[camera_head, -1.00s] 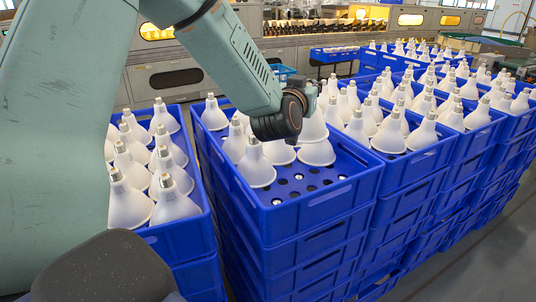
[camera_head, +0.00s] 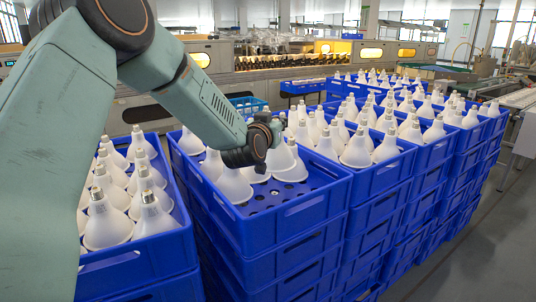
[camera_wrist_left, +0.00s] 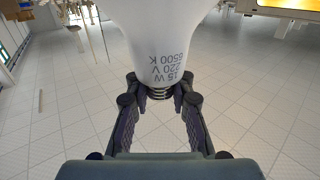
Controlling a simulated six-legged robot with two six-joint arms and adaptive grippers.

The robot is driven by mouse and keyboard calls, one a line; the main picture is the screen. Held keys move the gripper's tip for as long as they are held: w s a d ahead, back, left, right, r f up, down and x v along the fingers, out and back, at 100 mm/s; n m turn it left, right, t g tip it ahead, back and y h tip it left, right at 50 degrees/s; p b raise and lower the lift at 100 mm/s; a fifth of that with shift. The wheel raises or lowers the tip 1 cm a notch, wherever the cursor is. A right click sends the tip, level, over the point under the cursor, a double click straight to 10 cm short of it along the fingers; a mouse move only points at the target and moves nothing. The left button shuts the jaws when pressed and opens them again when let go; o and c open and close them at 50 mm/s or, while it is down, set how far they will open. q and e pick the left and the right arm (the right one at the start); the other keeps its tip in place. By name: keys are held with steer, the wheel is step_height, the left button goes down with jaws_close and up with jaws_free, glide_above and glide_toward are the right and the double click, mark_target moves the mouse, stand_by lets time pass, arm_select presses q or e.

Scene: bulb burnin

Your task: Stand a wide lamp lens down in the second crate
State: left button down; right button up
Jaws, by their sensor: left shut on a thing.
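My left gripper (camera_head: 273,128) is shut on a white wide lamp (camera_wrist_left: 157,45). In the left wrist view its fingers close around the lamp's threaded base, and the bulb widens away from them; its lens is out of frame. In the head view the gripper is over the back half of the second blue crate (camera_head: 300,212), among standing white lamps. The held lamp is hard to tell apart from its neighbours there. My right gripper is not in view.
The second crate's front right part shows an empty floor with round holes (camera_head: 268,197). A full crate of lamps (camera_head: 150,255) stands close on the left. More filled crates (camera_head: 385,178) are stacked to the right. A long machine (camera_head: 290,85) runs behind.

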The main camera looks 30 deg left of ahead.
arm_select(q)
step_height(320, 180, down, 2)
steer(key=shift+d+f+b, duration=0.15)
steer(key=shift+f+b, duration=0.1)
steer(key=shift+b, duration=0.05)
step_height(320, 180, down, 3)
steer(key=shift+s+f+b, duration=0.1)
steer(key=shift+b, duration=0.5)
steer(key=shift+f, duration=0.25)
steer(key=shift+s, duration=0.1)
steer(key=shift+f+b, duration=0.3)
steer(key=shift+f, duration=0.2)
steer(key=c, duration=1.7)
jaws_free()
steer(key=o, duration=0.5)
steer(key=shift+o, duration=0.2)
